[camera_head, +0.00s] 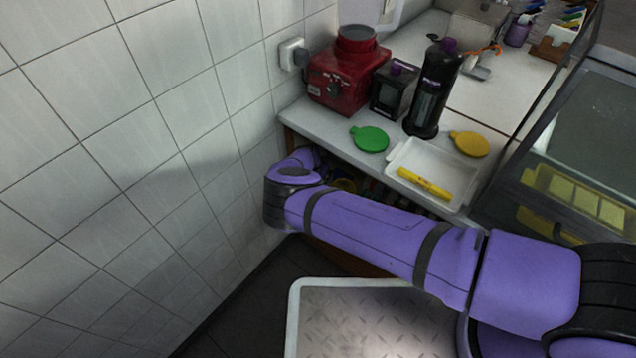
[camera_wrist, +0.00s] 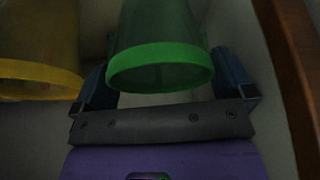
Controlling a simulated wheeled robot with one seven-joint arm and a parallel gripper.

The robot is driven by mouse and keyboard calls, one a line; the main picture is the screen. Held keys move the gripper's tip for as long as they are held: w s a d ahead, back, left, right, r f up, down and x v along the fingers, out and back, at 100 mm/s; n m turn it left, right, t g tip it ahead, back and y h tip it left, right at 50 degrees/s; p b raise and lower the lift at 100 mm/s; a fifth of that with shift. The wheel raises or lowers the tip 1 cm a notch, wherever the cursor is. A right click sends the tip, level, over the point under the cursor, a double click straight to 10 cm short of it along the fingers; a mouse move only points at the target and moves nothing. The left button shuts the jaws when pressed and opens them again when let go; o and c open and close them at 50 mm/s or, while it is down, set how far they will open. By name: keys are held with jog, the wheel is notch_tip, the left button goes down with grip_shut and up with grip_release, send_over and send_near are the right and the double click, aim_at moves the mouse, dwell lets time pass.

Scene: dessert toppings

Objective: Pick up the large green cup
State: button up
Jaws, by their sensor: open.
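In the wrist view a large green cup (camera_wrist: 160,66) with a bright green rim lies between the two fingers of my gripper (camera_wrist: 164,86). My gripper is open, one dark finger on each side of the cup. A gap shows between the right finger and the cup; on the left I cannot tell whether they touch. The cup's far end is out of frame. In the head view my arm reaches under the counter, and the gripper and green cup are hidden there.
A yellow cup (camera_wrist: 40,75) stands close to the left finger. A brown wooden edge (camera_wrist: 290,70) runs along the right. On the counter (camera_head: 335,128) above are a green lid (camera_head: 369,139), a yellow lid (camera_head: 470,144), a white tray (camera_head: 415,158) and a black bottle (camera_head: 432,90).

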jog(key=shift+x, duration=1.1)
jog(key=shift+c, duration=0.2)
jog(key=c, duration=0.5)
jog(key=shift+r, duration=0.15)
jog(key=s+a, duration=0.2)
jog(key=s, duration=0.3)
jog(key=s+a, duration=0.3)
jog(key=s, duration=0.2)
jog(key=s+a+r, duration=0.1)
jog(key=s+a, duration=0.2)
jog(key=s, duration=0.3)
jog(key=shift+s+r, duration=0.1)
